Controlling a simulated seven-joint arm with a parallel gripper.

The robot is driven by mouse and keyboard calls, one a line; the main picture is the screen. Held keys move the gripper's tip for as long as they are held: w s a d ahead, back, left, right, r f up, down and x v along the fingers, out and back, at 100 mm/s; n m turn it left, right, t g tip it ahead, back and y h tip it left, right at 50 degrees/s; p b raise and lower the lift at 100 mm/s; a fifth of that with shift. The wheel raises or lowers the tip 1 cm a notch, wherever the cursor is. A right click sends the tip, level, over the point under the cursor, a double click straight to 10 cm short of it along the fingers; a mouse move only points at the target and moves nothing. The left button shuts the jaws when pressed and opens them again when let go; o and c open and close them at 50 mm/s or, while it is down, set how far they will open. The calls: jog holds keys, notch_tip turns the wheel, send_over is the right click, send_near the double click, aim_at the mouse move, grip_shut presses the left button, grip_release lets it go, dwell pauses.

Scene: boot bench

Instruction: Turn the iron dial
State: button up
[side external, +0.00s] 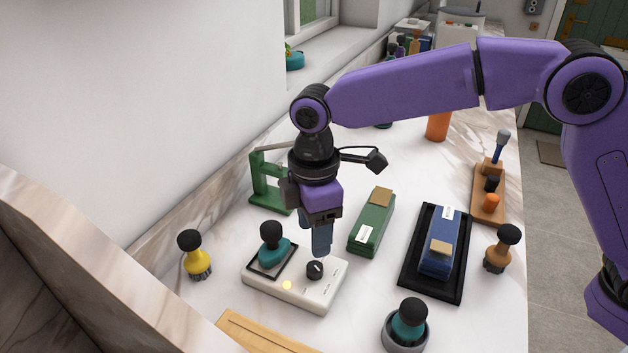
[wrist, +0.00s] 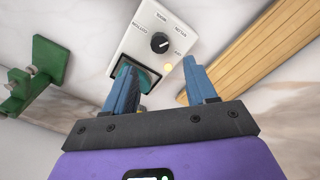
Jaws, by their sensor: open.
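The iron dial is a small black knob (side external: 315,269) with a pale pointer line, on top of a white control box (side external: 292,302). The knob also shows in the wrist view (wrist: 159,43), with printed labels around it and a small glowing yellow light (side external: 287,285) nearby. A teal iron with a black knob handle (side external: 272,248) sits in a dark-rimmed recess on the box's left part. My gripper (side external: 321,250) points down just above the dial. In the wrist view its blue fingers (wrist: 164,92) are apart with nothing between them, and the dial lies beyond their tips.
A green box (side external: 371,222) and a black tray (side external: 408,279) with a blue box stand to the right. A yellow-handled brush (side external: 194,255) is left, a teal-handled tool in a grey cup (side external: 405,325) in front. A wooden board (side external: 255,333) lies nearby; a green stand (side external: 262,185) is behind.

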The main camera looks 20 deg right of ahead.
notch_tip(320, 180, up, 10)
jog(key=shift+f, duration=0.25)
dwell(0.5)
jog(key=s+d+f+m, duration=0.1)
jog(key=s+d+f, duration=0.2)
jog(key=s+d, duration=0.5)
jog(key=s+d+f+m, duration=0.2)
jog(key=s+d, duration=0.6)
jog(key=d, duration=0.6)
jog(key=s+d+f+m, duration=0.2)
jog(key=s+d+f, duration=0.2)
jog(key=s+d, duration=0.4)
jog(key=d, duration=0.3)
jog(key=shift+s+d+f, duration=0.15)
jog(key=shift+d+f, duration=0.05)
jog(key=shift+f, duration=0.1)
